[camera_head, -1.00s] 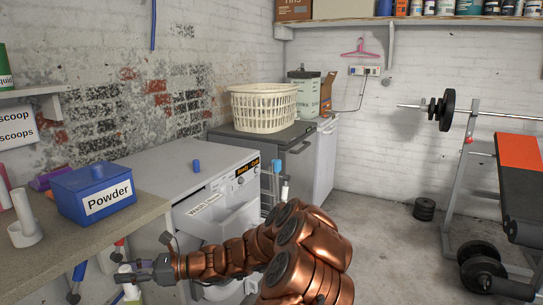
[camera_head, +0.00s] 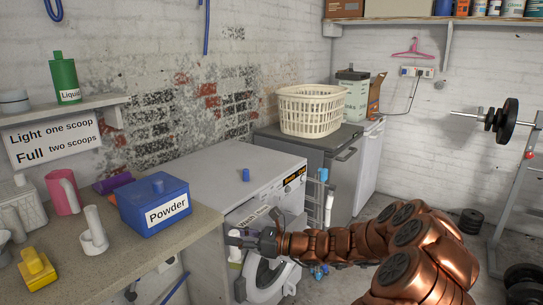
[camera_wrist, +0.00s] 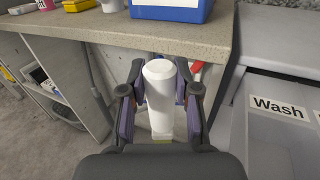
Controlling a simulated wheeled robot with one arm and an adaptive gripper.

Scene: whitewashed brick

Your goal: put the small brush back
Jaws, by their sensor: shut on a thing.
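In the wrist view my gripper (camera_wrist: 160,108) is shut on a white, round-ended handle (camera_wrist: 160,88), pale yellow-green at its lower end. It looks like the small brush, but its bristles are not clear. In the head view my gripper (camera_head: 243,238) is in front of the washing machine, right of the counter. The white piece (camera_head: 236,256) shows just below it. The brush hangs upright between the fingers, close to the counter's front edge in the wrist view.
The counter (camera_head: 118,262) carries a blue Powder box (camera_head: 155,205), a pink jug (camera_head: 63,193) and a yellow item (camera_head: 36,268). The white washing machine (camera_head: 210,185) has a Wash label on its front. A red item (camera_wrist: 197,70) shows behind the brush. A laundry basket (camera_head: 310,110) stands farther back.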

